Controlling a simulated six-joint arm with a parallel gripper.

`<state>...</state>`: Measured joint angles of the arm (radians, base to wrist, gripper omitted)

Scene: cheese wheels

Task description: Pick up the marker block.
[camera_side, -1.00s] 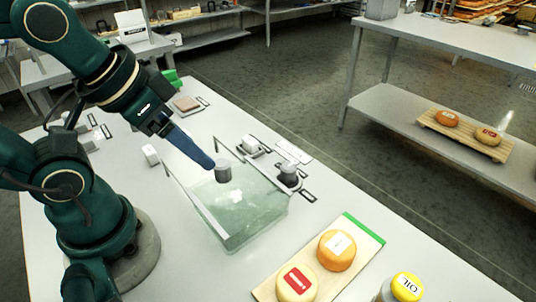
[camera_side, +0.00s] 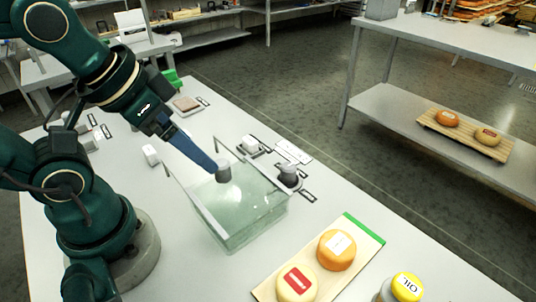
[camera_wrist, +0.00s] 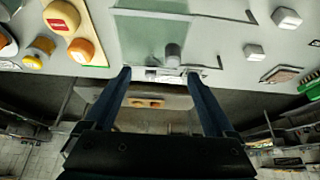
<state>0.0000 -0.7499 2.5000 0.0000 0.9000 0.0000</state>
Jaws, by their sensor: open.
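My gripper (camera_side: 216,169) has long blue fingers. In the wrist view the fingers of my gripper (camera_wrist: 158,73) are spread apart, with nothing between them. The wrist view shows these two white blocks (camera_wrist: 287,18) (camera_wrist: 254,52) at right. I cannot tell which thing is the marker block.
A board (camera_side: 363,259) bears an orange cheese (camera_side: 336,250) and a yellow cheese (camera_side: 297,284) at the front. A yellow-capped oil container (camera_side: 404,288) stands near them.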

